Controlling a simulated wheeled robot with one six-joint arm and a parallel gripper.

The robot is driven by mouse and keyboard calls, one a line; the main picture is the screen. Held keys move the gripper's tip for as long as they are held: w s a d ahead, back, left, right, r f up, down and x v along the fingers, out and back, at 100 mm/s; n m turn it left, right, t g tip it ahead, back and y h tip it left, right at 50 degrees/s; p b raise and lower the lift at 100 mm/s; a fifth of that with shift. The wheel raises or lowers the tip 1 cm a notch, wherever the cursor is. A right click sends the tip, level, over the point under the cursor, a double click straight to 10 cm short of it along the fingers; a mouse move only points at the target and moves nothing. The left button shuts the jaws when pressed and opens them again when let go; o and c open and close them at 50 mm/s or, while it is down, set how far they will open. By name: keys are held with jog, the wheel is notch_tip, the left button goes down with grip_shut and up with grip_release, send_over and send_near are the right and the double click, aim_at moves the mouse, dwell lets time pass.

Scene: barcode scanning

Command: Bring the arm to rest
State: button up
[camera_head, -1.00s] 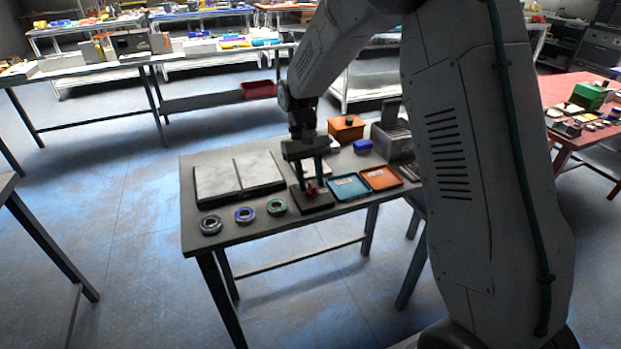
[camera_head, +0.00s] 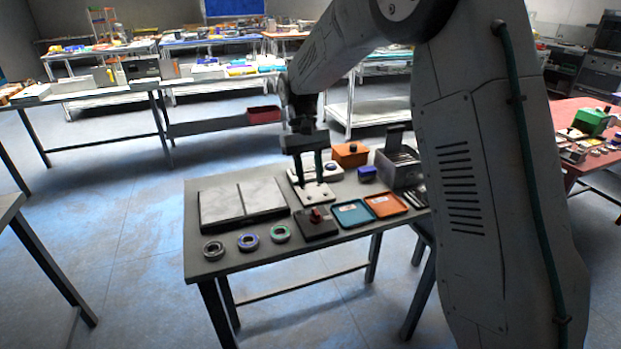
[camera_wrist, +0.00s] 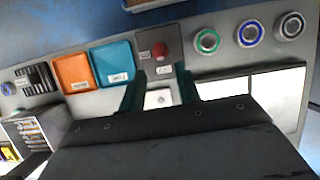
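My gripper (camera_head: 310,183) hangs fingers-down over the grey table (camera_head: 215,262), above a small light plate behind the dark block (camera_head: 318,229). In the wrist view the two dark green fingers of my gripper (camera_wrist: 160,87) stand apart with nothing held between them. A light plate with a dark spot (camera_wrist: 158,98) shows in the gap beyond them. A small red piece (camera_head: 317,213) sits on the dark block, apart from the fingers; it also shows in the wrist view (camera_wrist: 159,50).
A teal tray (camera_head: 352,213) and an orange tray (camera_head: 386,205) lie right of the block. Several rings (camera_head: 248,242) line the front edge. A two-part grey panel (camera_head: 240,204) lies left. An orange box (camera_head: 350,154) and a grey metal holder (camera_head: 400,166) stand at the back.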

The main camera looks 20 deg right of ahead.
jog(key=s, duration=0.1)
jog(key=s+f, duration=0.1)
jog(key=s, duration=0.1)
jog(key=shift+s+d, duration=0.15)
jog(key=shift+s, duration=0.1)
jog(key=s+d+r+t, duration=0.1)
jog(key=s+r+t, duration=0.2)
jog(key=s, duration=1.2)
jog(key=s+d+r+t, duration=0.2)
jog(key=s+r, duration=0.5)
jog(key=s, duration=0.8)
jog(key=shift+s+r+t, duration=0.3)
jog(key=shift+t, duration=0.1)
